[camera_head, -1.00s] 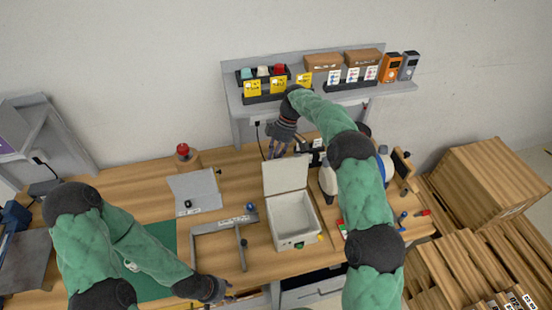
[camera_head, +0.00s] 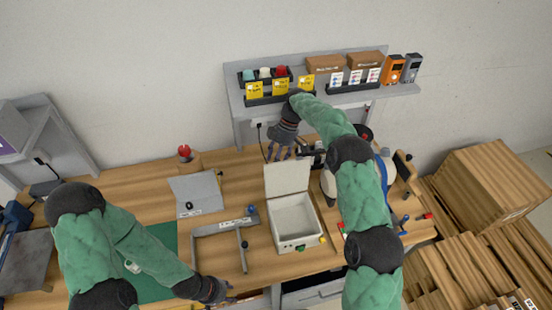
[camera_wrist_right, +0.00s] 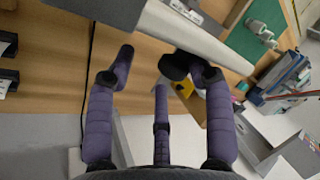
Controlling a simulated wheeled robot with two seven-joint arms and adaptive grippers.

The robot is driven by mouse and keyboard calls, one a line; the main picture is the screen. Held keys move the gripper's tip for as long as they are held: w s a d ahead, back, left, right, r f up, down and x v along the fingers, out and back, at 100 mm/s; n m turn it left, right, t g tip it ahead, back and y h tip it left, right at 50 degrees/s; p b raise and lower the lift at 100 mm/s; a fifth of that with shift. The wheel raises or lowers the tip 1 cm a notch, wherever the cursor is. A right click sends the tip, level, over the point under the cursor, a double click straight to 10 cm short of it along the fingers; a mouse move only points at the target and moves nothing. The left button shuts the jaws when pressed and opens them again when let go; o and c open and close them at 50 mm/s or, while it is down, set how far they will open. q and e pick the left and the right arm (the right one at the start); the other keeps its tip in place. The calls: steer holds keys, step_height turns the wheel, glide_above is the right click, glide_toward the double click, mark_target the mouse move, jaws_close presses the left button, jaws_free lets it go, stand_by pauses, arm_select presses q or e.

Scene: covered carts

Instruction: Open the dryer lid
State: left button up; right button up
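The dryer is a small white box (camera_head: 295,243) on the wooden bench, with an open, empty-looking inside. Its pale lid (camera_head: 287,178) stands raised at the back edge of the box. My right gripper (camera_head: 280,153) hangs just behind the lid's top edge, fingers pointing down. In the right wrist view its purple fingers (camera_wrist_right: 165,75) are spread apart with nothing between them. Whether a finger touches the lid is unclear. My left gripper (camera_head: 216,291) is low over the bench's front edge, left of the dryer, and its fingers are too small to read.
A grey angled frame (camera_head: 225,229) lies left of the dryer, with a grey sloped panel (camera_head: 196,194) behind it. A shelf (camera_head: 325,103) with bins stands at the back. Bottles (camera_head: 328,184) and small tools are close on the right. Cardboard (camera_head: 488,180) is beyond the bench.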

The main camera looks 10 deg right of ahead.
steer(key=shift+w+d+r, duration=0.1)
steer(key=shift+d, duration=0.1)
steer(key=v, duration=0.7)
steer(key=shift+a+r, duration=0.1)
steer(key=shift+a, duration=0.05)
stand_by(0.4)
